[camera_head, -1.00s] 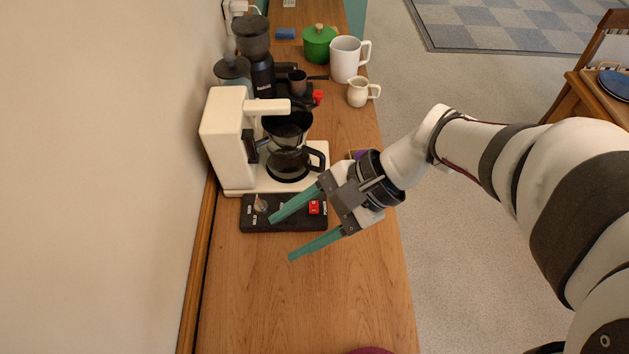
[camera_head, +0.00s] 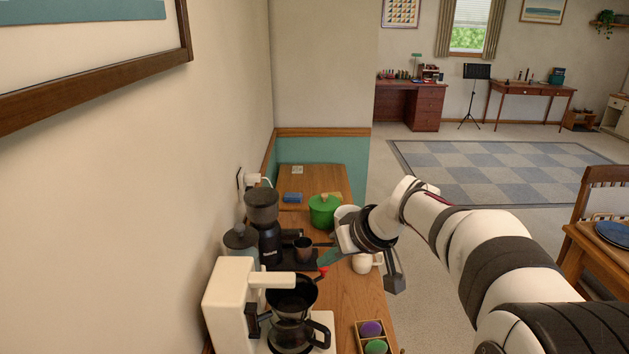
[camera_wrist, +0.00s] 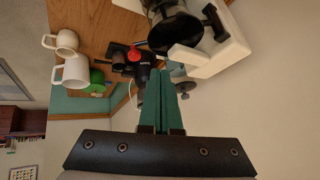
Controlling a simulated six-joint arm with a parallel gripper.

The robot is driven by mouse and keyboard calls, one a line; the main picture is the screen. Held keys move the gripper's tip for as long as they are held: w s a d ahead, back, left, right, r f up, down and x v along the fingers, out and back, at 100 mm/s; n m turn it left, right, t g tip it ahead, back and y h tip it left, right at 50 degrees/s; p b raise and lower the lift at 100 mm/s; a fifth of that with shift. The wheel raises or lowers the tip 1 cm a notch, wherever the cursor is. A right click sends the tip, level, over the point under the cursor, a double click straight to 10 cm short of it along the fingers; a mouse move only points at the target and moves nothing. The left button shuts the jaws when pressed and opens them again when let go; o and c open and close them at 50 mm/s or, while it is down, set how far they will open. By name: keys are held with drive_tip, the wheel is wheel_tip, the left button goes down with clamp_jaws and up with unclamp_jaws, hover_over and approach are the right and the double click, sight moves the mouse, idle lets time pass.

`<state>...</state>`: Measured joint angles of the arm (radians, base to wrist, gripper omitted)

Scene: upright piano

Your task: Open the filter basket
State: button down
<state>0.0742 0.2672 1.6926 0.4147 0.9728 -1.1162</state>
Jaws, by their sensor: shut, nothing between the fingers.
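The cream coffee maker (camera_head: 230,300) stands at the lower left of the head view. Its black filter basket (camera_head: 291,290) sits under the cream top arm (camera_head: 270,280), above the glass carafe (camera_head: 291,335). The basket looks in line with the machine. My gripper (camera_head: 328,258) is shut and empty, its teal fingers up and beyond the basket, partly hidden by my wrist. In the wrist view the scene is upside down: my closed fingers (camera_wrist: 161,78) point toward the gap between the coffee maker (camera_wrist: 215,52) and the grinder. The black basket (camera_wrist: 176,32) shows at the top, apart from them.
A small box of coloured pods (camera_head: 372,338) sits at front right. The wall closes off the left side.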

drive_tip(key=w+n+t, duration=0.1)
drive_tip(key=w+n, duration=0.2)
drive_tip(key=w, duration=0.3)
drive_tip(key=w+x, duration=0.1)
drive_tip(key=x, duration=0.8)
drive_tip(key=s+d, duration=0.2)
drive_tip(key=s, duration=0.1)
drive_tip(key=shift+s+d+f, duration=0.1)
drive_tip(key=shift+s+d, duration=0.2)
drive_tip(key=shift+d, duration=0.1)
drive_tip(key=shift+t, duration=0.3)
